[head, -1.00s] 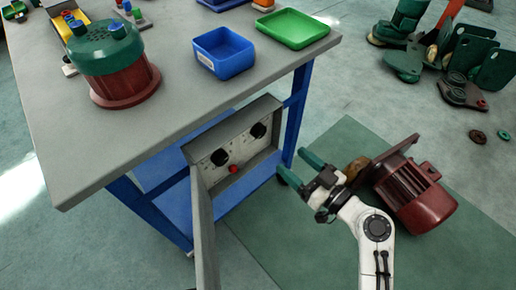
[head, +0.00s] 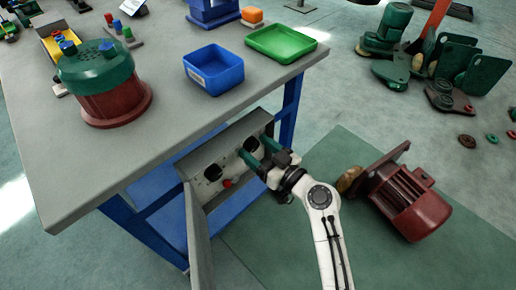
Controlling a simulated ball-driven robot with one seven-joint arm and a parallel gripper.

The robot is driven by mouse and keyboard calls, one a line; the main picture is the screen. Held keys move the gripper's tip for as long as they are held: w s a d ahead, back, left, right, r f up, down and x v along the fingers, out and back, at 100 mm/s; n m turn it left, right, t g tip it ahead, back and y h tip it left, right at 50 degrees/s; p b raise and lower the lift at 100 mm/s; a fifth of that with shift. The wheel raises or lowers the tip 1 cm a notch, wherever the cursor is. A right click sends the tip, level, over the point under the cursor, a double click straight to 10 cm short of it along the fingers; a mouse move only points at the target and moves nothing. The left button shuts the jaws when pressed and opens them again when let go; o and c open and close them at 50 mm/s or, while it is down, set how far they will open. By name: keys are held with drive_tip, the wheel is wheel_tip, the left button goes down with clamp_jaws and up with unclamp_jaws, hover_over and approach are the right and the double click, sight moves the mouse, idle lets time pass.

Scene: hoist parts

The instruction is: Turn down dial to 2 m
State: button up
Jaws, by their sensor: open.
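A grey control box (head: 232,165) with its door (head: 201,235) swung open is mounted under the workbench. Its panel carries two black dials, a left one (head: 212,173) and a right one (head: 251,144). A red button (head: 227,184) sits below and between them. The dial settings are too small to read. My gripper (head: 257,152) is open, its green fingers on either side of the right dial as seen from here. I cannot tell whether they touch the dial.
The workbench (head: 150,150) overhangs the box and holds a green-and-red motor (head: 100,85), a blue bin (head: 214,70) and a green tray (head: 288,43). A dark red motor (head: 405,200) lies on the green floor mat right of my arm.

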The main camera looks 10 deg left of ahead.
drive_tip(key=c, duration=1.1)
drive_tip(key=shift+o, duration=0.2)
drive_tip(key=shift+m, duration=0.4)
drive_tip(key=m, duration=0.7)
drive_tip(key=shift+p, duration=0.3)
drive_tip(key=m+p, duration=0.1)
drive_tip(key=m, duration=0.3)
drive_tip(key=shift+m, duration=0.4)
drive_tip(key=shift+d+m+p, duration=0.1)
drive_tip(key=shift+m+p, duration=0.55)
drive_tip(key=shift+m, duration=0.85)
